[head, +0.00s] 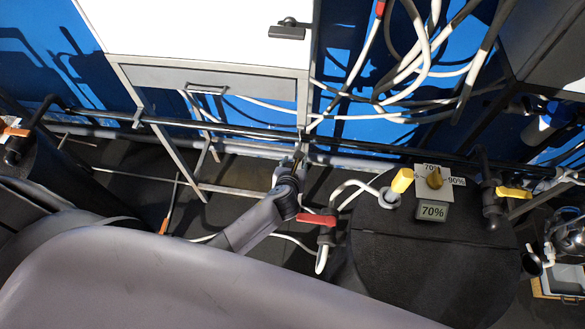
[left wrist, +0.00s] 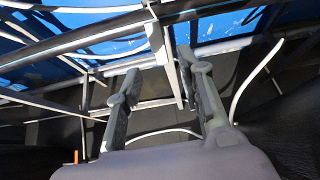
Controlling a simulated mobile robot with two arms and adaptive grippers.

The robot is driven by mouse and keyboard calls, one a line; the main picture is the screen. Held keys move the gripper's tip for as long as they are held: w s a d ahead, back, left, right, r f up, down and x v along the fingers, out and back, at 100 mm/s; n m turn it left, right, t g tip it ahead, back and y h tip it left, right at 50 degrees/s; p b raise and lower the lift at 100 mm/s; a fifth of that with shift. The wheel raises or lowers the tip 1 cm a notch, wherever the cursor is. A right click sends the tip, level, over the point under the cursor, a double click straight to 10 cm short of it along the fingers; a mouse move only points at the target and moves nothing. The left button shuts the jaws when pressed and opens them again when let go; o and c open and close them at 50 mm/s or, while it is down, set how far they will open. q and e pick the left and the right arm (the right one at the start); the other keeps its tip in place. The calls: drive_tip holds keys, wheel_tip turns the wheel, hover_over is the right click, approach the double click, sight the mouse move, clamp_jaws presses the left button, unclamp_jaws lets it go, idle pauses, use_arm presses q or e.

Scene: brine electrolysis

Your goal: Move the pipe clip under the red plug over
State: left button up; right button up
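My left gripper (head: 298,163) reaches toward the pipes low on the wall, beside a grey frame post. In the left wrist view its two fingers (left wrist: 160,75) stand wide apart, with a thin post beyond the gap and nothing seen held. A pale pipe (head: 250,150) runs along the wall behind a dark rail. I cannot make out a pipe clip for certain. A small red piece (head: 380,8) sits on a white cable at the top edge; I cannot tell whether it is the red plug. My right gripper is not seen.
A white cabinet (head: 210,30) stands above the frame. A red valve handle (head: 316,219) is close to my left arm. Loose cables (head: 425,60) hang upper right.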

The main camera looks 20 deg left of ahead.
use_arm(q)
drive_tip(key=v, duration=0.5)
